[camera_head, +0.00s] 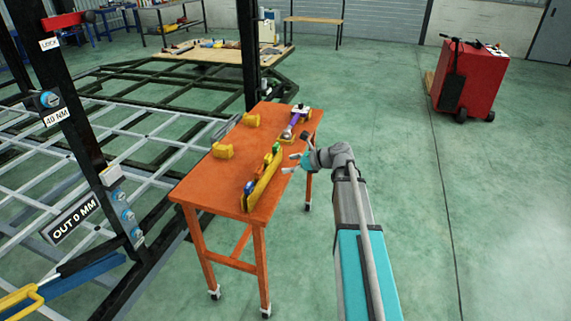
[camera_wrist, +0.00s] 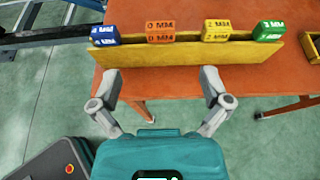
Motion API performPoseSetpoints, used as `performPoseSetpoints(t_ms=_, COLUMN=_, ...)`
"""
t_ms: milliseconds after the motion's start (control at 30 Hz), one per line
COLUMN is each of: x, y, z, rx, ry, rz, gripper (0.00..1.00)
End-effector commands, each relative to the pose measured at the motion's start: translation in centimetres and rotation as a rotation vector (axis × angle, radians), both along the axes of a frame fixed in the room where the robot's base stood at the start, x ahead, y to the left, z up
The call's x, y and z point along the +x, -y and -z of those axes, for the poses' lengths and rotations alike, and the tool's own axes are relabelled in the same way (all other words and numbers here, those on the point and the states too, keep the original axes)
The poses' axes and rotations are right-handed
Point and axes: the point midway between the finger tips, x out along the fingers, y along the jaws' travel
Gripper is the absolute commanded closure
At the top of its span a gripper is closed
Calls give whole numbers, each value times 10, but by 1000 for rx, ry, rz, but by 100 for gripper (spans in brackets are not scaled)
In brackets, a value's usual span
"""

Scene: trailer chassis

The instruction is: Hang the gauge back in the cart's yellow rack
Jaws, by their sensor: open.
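The yellow rack (camera_head: 262,187) stands along the right side of the orange cart (camera_head: 225,187). In the wrist view the rack (camera_wrist: 185,54) is a long yellow board. Along its upper edge sit a blue block (camera_wrist: 105,35), an orange block marked 0 MM (camera_wrist: 160,32), a yellow block marked 2 MM (camera_wrist: 216,30) and a green block marked 3 MM (camera_wrist: 269,31). Which of these is the gauge, I cannot tell. My gripper (camera_head: 298,163) is open beside the rack. In the wrist view its spread fingers (camera_wrist: 160,76) are empty, short of the rack.
Two yellow holders (camera_head: 222,151) (camera_head: 251,120) and a grey piece are at the cart's left edge. A purple-handled tool (camera_head: 291,128) lies at its far end. The chassis frame (camera_head: 150,115) is left. A red cabinet (camera_head: 470,80) stands far right; floor between is clear.

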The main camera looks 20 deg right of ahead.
Motion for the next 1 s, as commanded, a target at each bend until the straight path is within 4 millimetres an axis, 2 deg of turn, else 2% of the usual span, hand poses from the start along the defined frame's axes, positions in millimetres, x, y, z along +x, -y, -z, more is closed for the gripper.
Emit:
performPoseSetpoints(t_ms=467, x=0, y=-1, z=0, rx=-3, ry=1, rz=-2, gripper=3)
performPoseSetpoints(t_ms=633, x=-7, y=-10, z=6, rx=-61, ry=23, rz=-40, gripper=3)
performPoseSetpoints(t_ms=767, x=-21, y=-26, z=18, rx=-178, ry=69, rz=-123, gripper=3)
performPoseSetpoints(t_ms=1000, x=-67, y=-64, z=53, rx=-521, ry=214, rz=-420, gripper=3)
